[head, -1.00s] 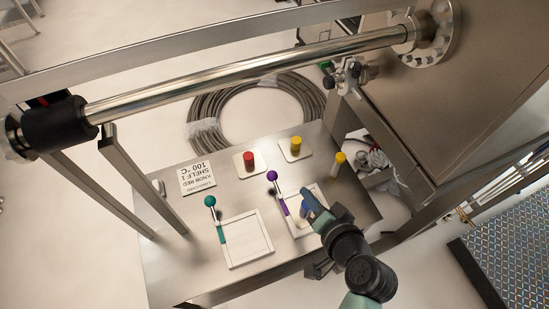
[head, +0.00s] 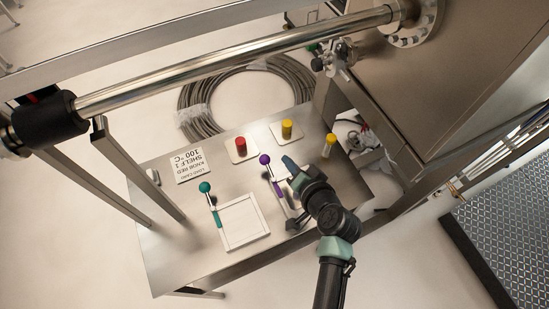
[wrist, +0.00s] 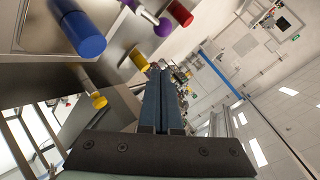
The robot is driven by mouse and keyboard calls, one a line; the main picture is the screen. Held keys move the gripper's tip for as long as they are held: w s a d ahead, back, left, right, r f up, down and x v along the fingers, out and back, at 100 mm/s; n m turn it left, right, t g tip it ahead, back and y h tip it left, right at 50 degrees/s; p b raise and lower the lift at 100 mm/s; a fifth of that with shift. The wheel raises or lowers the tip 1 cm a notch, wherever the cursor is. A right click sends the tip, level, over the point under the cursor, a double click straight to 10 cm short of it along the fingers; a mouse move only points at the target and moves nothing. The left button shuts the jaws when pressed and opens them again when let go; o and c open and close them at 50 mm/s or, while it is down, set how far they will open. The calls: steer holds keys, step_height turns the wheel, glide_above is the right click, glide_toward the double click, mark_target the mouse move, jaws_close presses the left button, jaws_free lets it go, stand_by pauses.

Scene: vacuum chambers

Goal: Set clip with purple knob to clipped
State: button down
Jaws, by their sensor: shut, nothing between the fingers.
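The clip with the purple knob (head: 264,159) is on the steel table, its lever running down beside a white square frame that my arm partly covers. In the wrist view the purple knob (wrist: 163,27) shows at the top on a metal rod. My gripper (head: 289,163) is just right of the purple knob in the head view, with its fingers together and empty. In the wrist view my shut fingers (wrist: 160,75) point up the picture, with the knob beyond their tips. I cannot tell whether they touch it.
A teal-knobbed clip (head: 204,187) with a white frame (head: 243,222) is to the left. A red knob (head: 240,145), yellow knobs (head: 287,130) (head: 330,140) and a label card (head: 190,163) are near. A blue knob (wrist: 84,36) is close in the wrist view. A steel bar (head: 240,61) crosses above.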

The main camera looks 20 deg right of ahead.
mark_target(264, 160)
steer(key=w+f, duration=0.1)
steer(key=w+a+f, duration=0.1)
steer(key=w+f+p, duration=0.1)
steer(key=shift+w+a+f, duration=0.35)
steer(key=shift+w, duration=0.05)
steer(key=shift+w+a+f, duration=0.25)
steer(key=shift+a+f, duration=0.05)
steer(key=shift+f, duration=0.15)
